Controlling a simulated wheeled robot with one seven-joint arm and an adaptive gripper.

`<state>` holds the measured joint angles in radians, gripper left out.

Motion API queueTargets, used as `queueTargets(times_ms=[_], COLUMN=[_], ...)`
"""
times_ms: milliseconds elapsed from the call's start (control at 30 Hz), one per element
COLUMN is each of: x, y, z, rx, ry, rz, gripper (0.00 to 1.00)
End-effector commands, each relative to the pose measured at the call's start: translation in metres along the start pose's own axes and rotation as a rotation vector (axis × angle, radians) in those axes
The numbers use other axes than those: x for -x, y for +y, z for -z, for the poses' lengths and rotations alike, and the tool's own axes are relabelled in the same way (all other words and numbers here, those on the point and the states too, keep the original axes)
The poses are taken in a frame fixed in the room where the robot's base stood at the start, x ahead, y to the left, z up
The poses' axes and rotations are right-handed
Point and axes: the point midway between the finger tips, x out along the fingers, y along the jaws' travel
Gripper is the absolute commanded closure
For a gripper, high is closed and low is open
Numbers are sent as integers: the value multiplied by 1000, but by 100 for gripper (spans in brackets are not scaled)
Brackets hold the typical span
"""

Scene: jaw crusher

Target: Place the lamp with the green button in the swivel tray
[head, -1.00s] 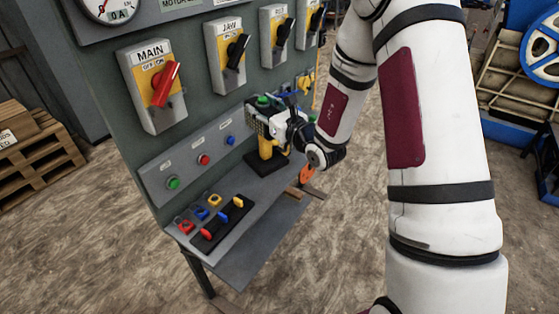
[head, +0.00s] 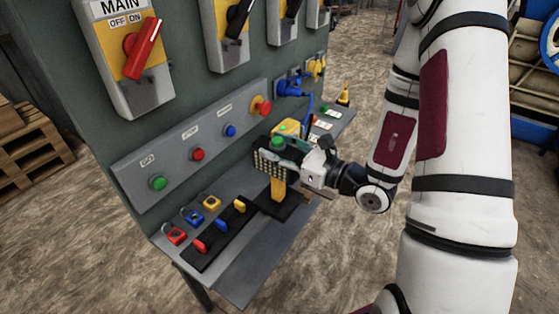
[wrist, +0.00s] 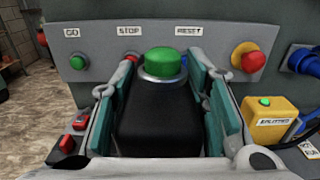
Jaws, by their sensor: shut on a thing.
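My gripper (head: 268,163) is shut on a black block with a green button (wrist: 160,63) on top. In the wrist view the block (wrist: 158,115) stands between the two teal-padded fingers, button upward. The button also shows above the gripper in the head view (head: 278,142). Directly below the gripper is a yellow post (head: 278,189) on a flat black base (head: 280,206), on the shelf. I cannot tell if the held block touches the post. No part is clearly recognizable as the swivel tray.
A yellow box (wrist: 271,119) with its own green button stands right of the gripper. Behind is a panel (head: 195,145) with green, red and blue buttons and a red knob (head: 261,105). Small coloured padlocks (head: 194,216) and a black strip (head: 222,236) with coloured levers lie left.

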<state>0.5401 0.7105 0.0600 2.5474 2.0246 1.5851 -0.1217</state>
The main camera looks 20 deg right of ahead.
Motion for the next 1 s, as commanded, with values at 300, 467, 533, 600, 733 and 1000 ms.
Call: queueTargets(times_ms=[300, 467, 533, 600, 733, 1000], x=[-16, -26, -30, -34, -40, -66], y=[-11, -18, -22, -25, -29, -48], z=[6, 7, 7, 8, 7, 8], rx=[7, 7, 7, 5, 5, 4], ry=[-5, -4, -5, -4, -4, -5], rz=[-7, -6, -7, -7, -7, -8], gripper=[100, 100, 100, 100, 100, 100])
